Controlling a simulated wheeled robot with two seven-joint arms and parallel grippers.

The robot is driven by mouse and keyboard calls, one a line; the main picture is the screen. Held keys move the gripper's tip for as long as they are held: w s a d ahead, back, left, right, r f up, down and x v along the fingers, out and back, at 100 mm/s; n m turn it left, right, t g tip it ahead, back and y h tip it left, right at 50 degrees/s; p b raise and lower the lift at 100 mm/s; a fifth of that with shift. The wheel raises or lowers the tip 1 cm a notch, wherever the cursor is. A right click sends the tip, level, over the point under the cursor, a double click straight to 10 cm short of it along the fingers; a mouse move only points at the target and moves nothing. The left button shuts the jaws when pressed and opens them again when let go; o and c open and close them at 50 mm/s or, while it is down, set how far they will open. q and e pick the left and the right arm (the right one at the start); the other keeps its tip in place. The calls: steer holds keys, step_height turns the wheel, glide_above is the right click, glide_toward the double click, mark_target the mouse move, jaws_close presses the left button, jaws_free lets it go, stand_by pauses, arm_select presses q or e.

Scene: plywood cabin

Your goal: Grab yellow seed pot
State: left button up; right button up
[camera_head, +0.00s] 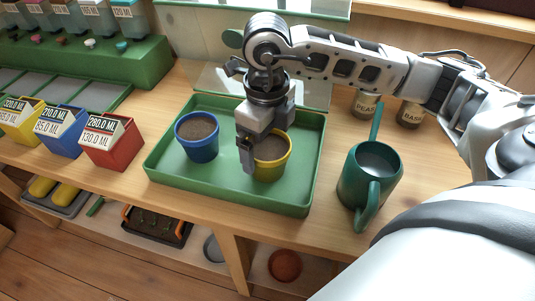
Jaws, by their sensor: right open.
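The yellow seed pot (274,168), filled with brown soil, stands upright in the green tray (232,200), to the right of the blue pot (197,148). My right gripper (247,160) comes down from above at the yellow pot's left side and is open. It hides part of the pot's left rim. I cannot tell whether a finger touches the pot or reaches inside the rim. My left gripper is not in the picture.
A dark green watering can (373,180) stands right of the tray. Two labelled jars (410,114) are behind it. Yellow, blue and red labelled boxes (112,142) stand to the left. A green dispenser stand (100,65) is at the back left.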

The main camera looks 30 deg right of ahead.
mark_target(267, 148)
steer(key=shift+s+f, duration=0.15)
steer(key=shift+f, duration=1.35)
steer(key=c, duration=1.2)
steer(key=shift+r, duration=0.1)
steer(key=shift+r, duration=0.1)
